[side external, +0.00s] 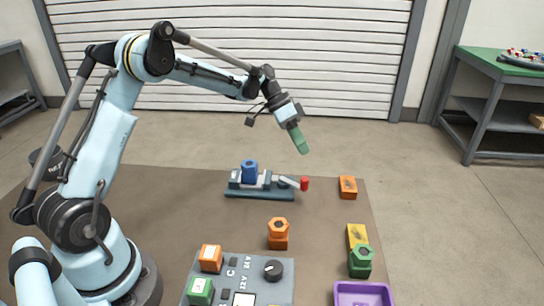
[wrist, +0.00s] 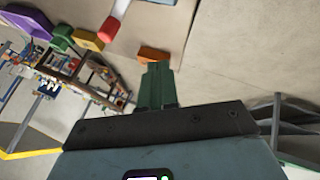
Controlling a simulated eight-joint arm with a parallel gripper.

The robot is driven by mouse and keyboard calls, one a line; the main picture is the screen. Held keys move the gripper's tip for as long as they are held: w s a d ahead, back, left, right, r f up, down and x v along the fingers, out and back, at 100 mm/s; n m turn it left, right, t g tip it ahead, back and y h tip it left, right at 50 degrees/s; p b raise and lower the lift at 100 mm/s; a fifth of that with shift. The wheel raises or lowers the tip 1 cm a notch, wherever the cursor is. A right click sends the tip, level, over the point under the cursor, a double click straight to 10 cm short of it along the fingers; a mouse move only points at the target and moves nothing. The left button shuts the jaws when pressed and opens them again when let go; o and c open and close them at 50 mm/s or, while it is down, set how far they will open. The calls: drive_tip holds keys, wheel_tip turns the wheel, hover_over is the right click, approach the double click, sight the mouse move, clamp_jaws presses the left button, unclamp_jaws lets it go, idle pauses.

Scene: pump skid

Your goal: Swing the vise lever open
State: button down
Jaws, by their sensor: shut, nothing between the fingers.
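The vise (side external: 260,192) stands on the brown work surface, a dark teal base with grey parts and a blue block (side external: 250,171) between its jaws. Its lever (side external: 290,182) sticks out to the right and ends in a red knob (side external: 304,184). The red knob also shows at the top of the wrist view (wrist: 110,27). My gripper (side external: 304,150) has green fingers and hangs tilted in the air above the red knob, apart from it. In the wrist view the green fingers (wrist: 157,66) are together with nothing between them.
An orange block (side external: 348,187) lies right of the knob. An orange hex piece (side external: 278,231), a yellow block (side external: 357,236), a green hex piece (side external: 360,260) and a purple tray (side external: 364,286) are nearer the camera. A grey panel (side external: 262,270) with a black dial is at the front.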

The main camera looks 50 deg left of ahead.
drive_tip(key=w+v, duration=0.1)
drive_tip(key=v, duration=0.5)
drive_tip(key=shift+w+r, duration=0.15)
drive_tip(key=shift+w, duration=0.25)
drive_tip(key=shift+a, duration=0.1)
drive_tip(key=s+d+r+n+t+y, duration=0.2)
drive_tip(key=s+d+r+n+y, duration=0.25)
drive_tip(key=s+d, duration=0.4)
drive_tip(key=s+f+n+t+y, duration=0.1)
drive_tip(key=s+f+t+y, duration=0.1)
drive_tip(key=s, duration=1.1)
drive_tip(key=shift+s+d+f+t+y, duration=0.25)
drive_tip(key=shift+d+f+t+y, duration=0.1)
drive_tip(key=shift+f+t, duration=0.3)
drive_tip(key=shift+n, duration=0.25)
